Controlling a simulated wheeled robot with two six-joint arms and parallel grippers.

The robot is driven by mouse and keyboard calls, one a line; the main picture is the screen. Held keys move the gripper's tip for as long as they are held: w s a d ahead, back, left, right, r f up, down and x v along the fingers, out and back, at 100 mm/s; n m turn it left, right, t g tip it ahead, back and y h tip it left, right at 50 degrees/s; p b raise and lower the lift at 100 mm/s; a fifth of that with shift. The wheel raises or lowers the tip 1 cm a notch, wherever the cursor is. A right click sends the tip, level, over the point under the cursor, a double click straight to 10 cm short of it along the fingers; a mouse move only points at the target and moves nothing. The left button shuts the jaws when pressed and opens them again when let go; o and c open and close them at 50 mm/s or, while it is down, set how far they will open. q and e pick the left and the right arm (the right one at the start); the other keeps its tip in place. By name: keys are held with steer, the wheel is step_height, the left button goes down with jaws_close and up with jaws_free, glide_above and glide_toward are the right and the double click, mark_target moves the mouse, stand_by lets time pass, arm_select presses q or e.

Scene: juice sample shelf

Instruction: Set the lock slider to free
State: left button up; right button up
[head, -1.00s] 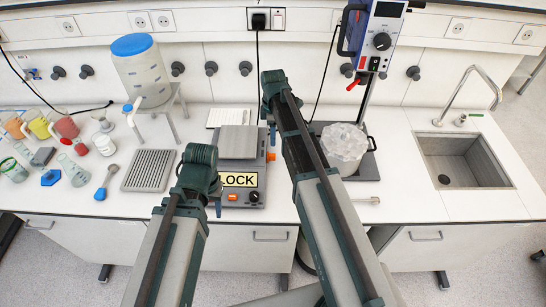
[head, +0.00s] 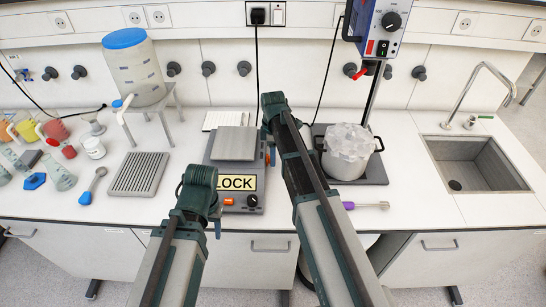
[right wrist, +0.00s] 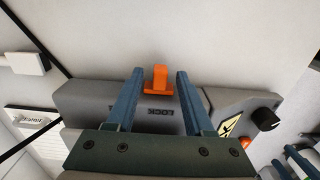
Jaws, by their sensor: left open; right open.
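In the head view the right arm hides most of this side. My left gripper (head: 217,224) is at the device's front left, mostly hidden by its own wrist.
An orange switch (head: 228,201) and a black knob (head: 252,201) are on the device's front. A ridged grey mat (head: 139,174) and several containers lie left.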

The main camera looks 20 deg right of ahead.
jaws_close()
stand_by(1.3)
